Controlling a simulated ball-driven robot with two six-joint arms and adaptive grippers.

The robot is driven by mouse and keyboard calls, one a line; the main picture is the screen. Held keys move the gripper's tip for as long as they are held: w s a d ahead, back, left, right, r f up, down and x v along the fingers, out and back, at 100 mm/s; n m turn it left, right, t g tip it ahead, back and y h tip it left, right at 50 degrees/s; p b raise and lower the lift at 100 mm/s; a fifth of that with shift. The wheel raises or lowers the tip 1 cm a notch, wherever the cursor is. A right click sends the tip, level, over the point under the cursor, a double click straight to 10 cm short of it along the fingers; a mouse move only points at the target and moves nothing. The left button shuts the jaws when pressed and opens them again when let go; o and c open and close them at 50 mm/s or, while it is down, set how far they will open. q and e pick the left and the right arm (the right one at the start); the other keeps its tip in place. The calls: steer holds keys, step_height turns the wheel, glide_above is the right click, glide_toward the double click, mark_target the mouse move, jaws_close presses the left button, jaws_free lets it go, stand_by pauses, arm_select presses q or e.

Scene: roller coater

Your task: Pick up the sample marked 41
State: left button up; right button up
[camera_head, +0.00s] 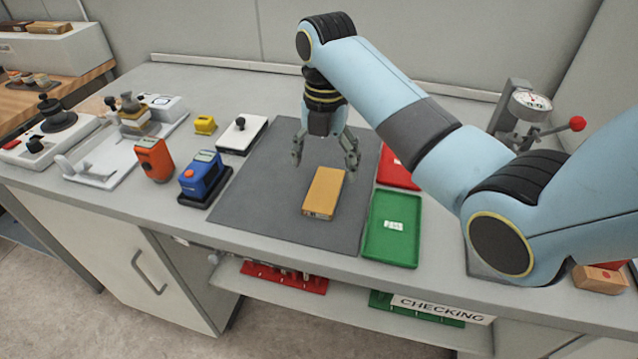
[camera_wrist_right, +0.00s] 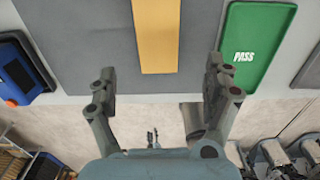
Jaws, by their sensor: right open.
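A yellow-tan block (camera_head: 324,193) lies flat on the dark grey mat (camera_head: 265,200), its long side running away from me. Small marks show on its near end, but I cannot read a number. In the right wrist view the block (camera_wrist_right: 157,35) shows at the top middle, ahead of the fingers and between their lines. My right gripper (camera_head: 325,163) is open and empty, pointing down above the mat near the block's far end, apparently not touching it. It also shows open in the right wrist view (camera_wrist_right: 159,78). My left gripper is not in view.
A green PASS tray (camera_head: 381,252) and a red tray (camera_head: 396,179) lie right of the mat. A blue device (camera_head: 201,177), an orange device (camera_head: 154,158) and a white plate (camera_head: 241,133) stand left. A dial gauge (camera_head: 531,102) stands behind my right arm.

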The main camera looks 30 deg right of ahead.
mark_target(323, 194)
step_height(323, 194, down, 2)
steer(key=shift+s+f, duration=0.1)
steer(key=shift+f, duration=0.4)
steer(key=f, duration=0.4)
steer(key=shift+w+a+f+p, duration=0.1)
steer(key=shift+w+f+p, duration=0.1)
steer(key=shift+p, duration=0.15)
steer(key=shift+f, duration=0.25)
steer(key=c, duration=1.1)
steer(key=shift+c, duration=1)
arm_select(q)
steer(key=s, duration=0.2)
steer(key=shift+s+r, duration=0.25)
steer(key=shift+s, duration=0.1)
